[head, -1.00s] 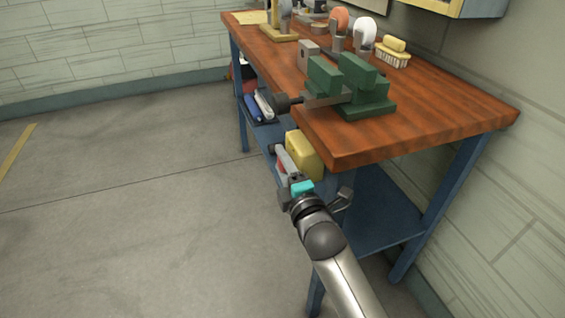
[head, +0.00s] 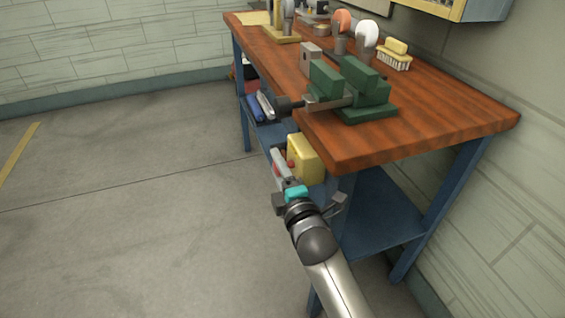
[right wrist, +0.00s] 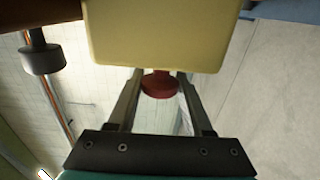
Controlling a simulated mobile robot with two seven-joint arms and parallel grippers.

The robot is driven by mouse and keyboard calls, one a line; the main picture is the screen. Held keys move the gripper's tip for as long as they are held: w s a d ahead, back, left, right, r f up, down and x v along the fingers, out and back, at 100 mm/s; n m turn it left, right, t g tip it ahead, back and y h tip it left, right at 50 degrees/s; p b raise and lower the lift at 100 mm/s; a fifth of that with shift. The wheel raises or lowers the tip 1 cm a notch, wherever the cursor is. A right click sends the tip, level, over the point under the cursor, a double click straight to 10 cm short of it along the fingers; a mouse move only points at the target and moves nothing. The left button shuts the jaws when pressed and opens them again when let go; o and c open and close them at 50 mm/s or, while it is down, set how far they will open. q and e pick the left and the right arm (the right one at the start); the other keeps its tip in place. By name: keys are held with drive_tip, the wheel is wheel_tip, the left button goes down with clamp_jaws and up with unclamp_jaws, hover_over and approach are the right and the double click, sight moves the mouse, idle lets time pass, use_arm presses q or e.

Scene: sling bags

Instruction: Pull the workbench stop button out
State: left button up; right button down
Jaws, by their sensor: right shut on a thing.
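The stop button is a red mushroom head (right wrist: 160,84) on a yellow box (right wrist: 160,35) at the edge of the workbench. In the head view the box (head: 306,157) sits below the bench top's near left edge, with the red button (head: 290,164) on its left side. My right gripper (right wrist: 160,78) is shut on the button, one finger on each side of it, with the box just beyond the fingertips. In the head view my right gripper (head: 282,166) stands left of the box and partly hides the button. My left gripper is out of view.
The wooden bench top (head: 440,115) overhangs the box. A green vise (head: 350,88) is clamped above, its handle (head: 290,105) sticking out left. A blue lower shelf (head: 375,215) and leg lie right of my arm. The floor to the left is clear.

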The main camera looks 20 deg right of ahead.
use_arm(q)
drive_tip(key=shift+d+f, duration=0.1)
use_arm(e)
drive_tip(key=shift+a, duration=0.25)
drive_tip(key=shift+c, duration=1.5)
unclamp_jaws()
drive_tip(key=shift+s, duration=0.5)
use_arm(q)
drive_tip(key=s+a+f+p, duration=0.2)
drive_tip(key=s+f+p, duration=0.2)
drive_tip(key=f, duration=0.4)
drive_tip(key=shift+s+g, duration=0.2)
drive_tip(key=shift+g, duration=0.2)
use_arm(e)
drive_tip(key=s, duration=1.4)
drive_tip(key=shift+s+d, duration=0.15)
drive_tip(key=shift+d, duration=0.15)
